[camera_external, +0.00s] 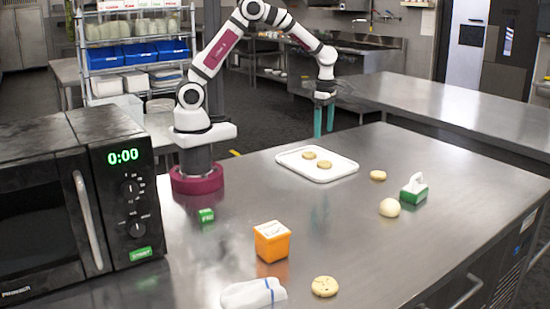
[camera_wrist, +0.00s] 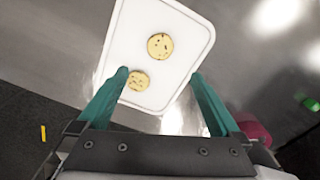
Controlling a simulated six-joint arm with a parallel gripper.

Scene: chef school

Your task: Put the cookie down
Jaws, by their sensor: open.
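Two cookies lie on a white tray (camera_external: 322,175). One cookie (camera_external: 309,155) is toward the back of the tray and the other cookie (camera_external: 324,164) is nearer its middle. In the wrist view, one cookie (camera_wrist: 138,80) is nearer my fingers and the other (camera_wrist: 160,46) farther up the white tray (camera_wrist: 124,35). A third cookie (camera_external: 378,175) lies on the table right of the tray, and a fourth (camera_external: 325,286) at the front. My gripper (camera_external: 324,121) has teal fingers, points down above the tray's far side, and is open and empty. Its fingertips also show in the wrist view (camera_wrist: 158,75).
A microwave (camera_external: 60,200) stands at left. An orange box (camera_external: 271,243), a white cloth (camera_external: 254,294), a pale ball (camera_external: 389,207), a green-and-white object (camera_external: 414,189) and a small green block (camera_external: 206,215) are on the steel table. The table's middle is mostly free.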

